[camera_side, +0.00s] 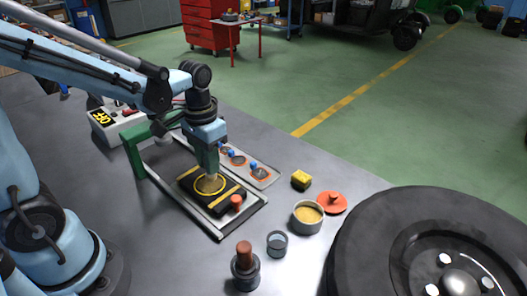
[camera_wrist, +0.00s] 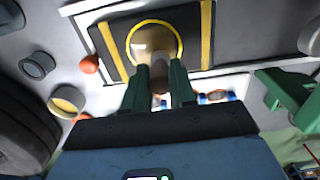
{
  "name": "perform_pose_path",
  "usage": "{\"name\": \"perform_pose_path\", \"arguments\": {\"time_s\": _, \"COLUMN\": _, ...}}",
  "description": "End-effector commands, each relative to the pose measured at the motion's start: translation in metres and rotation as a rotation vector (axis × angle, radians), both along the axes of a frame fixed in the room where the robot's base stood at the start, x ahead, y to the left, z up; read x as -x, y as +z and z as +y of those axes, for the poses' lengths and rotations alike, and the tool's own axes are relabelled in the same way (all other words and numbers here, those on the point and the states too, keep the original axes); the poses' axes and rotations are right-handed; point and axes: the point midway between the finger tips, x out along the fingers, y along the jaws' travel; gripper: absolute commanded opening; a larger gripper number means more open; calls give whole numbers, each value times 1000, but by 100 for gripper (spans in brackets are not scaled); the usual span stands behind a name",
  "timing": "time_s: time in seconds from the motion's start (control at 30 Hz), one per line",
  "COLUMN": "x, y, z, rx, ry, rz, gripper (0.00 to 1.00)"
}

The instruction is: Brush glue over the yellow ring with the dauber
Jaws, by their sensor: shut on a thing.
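In the wrist view, the dauber's handle (camera_wrist: 158,74) shows between the fingertips (camera_wrist: 160,84). The tan dauber head (camera_side: 208,185) is low inside the ring's outline and seems to touch the pad. I cannot tell how much of the tan area in the wrist view is glue. The open glue tin (camera_side: 308,214) stands to the right.
An orange lid (camera_side: 332,203) and a yellow block (camera_side: 301,180) lie near the tin. A grey cup (camera_side: 277,243), a dark brown-handled tool (camera_side: 244,266) and a large tyre (camera_side: 365,245) stand in front and right. A parts tray (camera_side: 262,177) lies behind.

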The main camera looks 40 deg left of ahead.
Motion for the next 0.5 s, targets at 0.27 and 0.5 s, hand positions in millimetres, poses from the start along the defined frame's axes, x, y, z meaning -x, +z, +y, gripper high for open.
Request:
{"name": "perform_pose_path", "arguments": {"time_s": 0.27, "x": 0, "y": 0, "z": -26, "rx": 0, "ry": -4, "rz": 0, "gripper": 0}}
{"name": "perform_pose_path", "arguments": {"time_s": 0.5, "x": 0, "y": 0, "z": -48, "rx": 0, "ry": -3, "rz": 0, "gripper": 0}}
